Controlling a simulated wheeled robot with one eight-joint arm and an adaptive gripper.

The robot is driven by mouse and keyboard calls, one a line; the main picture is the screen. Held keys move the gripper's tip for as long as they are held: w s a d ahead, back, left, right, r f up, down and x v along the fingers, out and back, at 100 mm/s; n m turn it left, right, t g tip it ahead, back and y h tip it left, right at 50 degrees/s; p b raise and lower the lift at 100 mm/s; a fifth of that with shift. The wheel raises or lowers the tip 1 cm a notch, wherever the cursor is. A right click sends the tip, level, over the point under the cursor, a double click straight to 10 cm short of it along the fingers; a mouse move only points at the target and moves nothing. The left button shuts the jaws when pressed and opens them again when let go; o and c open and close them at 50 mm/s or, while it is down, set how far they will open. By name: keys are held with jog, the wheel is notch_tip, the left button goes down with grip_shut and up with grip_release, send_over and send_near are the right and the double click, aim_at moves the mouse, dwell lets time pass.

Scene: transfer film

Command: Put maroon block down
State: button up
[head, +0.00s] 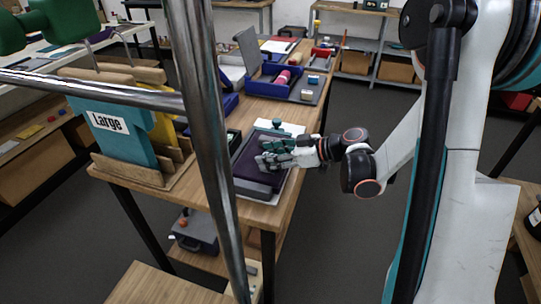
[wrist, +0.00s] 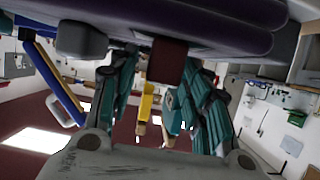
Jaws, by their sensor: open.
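My gripper (head: 268,156) reaches in from the right, low over a dark purple pad (head: 246,166) in a grey tray on the wooden table. In the wrist view, a maroon block (wrist: 167,60) stands against the dark purple pad (wrist: 225,15), which fills the top of the picture. The teal fingers of my gripper (wrist: 160,92) are spread, one on each side of the block, with gaps visible. I cannot make out the block in the head view, where my gripper is in front.
A teal board labelled "Large" (head: 112,130) stands in a wooden rack left of the pad. A blue tray (head: 270,80) with several small items lies farther back. A metal post (head: 205,130) crosses the head view. The table's right edge is close to the pad.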

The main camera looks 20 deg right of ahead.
jog(key=p+v, duration=0.2)
jog(key=v, duration=1)
jog(key=shift+p, duration=0.4)
